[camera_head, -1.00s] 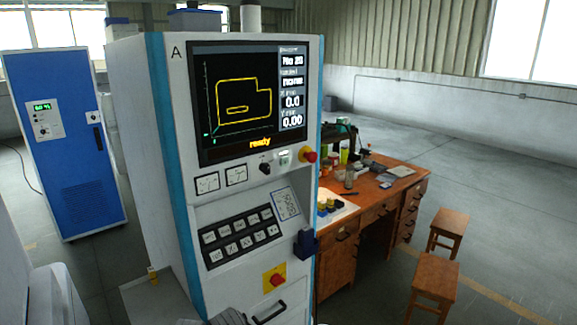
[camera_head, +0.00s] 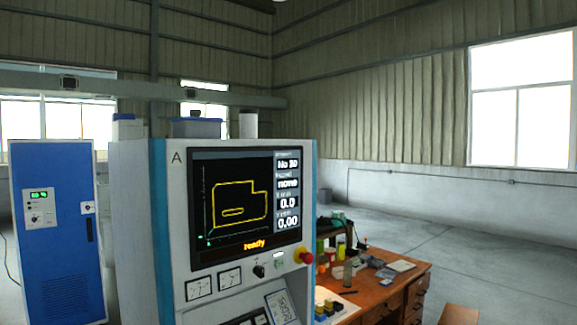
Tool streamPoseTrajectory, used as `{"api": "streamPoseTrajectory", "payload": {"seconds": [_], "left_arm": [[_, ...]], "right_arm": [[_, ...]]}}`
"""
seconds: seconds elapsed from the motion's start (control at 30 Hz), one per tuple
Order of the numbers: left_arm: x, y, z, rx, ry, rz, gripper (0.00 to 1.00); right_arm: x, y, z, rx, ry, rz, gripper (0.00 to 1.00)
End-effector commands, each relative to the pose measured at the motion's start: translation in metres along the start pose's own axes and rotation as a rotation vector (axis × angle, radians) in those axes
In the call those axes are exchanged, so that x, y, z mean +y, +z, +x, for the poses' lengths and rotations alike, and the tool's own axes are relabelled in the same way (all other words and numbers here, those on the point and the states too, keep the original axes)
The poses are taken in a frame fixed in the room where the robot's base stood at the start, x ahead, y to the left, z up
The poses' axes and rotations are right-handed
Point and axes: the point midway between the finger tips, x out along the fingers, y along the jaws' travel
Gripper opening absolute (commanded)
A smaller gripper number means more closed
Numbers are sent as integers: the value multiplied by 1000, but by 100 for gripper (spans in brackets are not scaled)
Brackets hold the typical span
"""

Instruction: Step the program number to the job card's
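The control cabinet marked A (camera_head: 220,240) stands in the middle of the view. Its dark screen (camera_head: 240,200) shows a yellow outline, the word "ready" and a readout column. The program number readout (camera_head: 288,164) at the top of that column starts with "No"; its digits are too small to read surely. A small printed panel or card (camera_head: 282,306) sits on the lower front at the picture's bottom edge; I cannot tell whether it is the job card. Only the top of the push-button pad (camera_head: 255,319) shows. Neither of my grippers is in view.
A blue cabinet (camera_head: 60,235) stands left. A cluttered wooden desk (camera_head: 398,290) and a stool (camera_head: 459,315) stand right.

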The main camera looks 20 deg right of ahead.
Motion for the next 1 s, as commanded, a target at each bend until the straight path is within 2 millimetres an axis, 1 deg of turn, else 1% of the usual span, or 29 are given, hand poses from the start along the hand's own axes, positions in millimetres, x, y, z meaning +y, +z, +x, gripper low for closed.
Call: {"api": "streamPoseTrajectory", "payload": {"seconds": [0.03, 0.4, 0.43, 1.0], "left_arm": [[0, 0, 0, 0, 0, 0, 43], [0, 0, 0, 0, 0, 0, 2], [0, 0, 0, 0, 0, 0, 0], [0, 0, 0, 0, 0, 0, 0]], "right_arm": [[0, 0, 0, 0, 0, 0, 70], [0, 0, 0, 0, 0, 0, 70], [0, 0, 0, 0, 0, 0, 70], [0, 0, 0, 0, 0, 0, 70]]}}
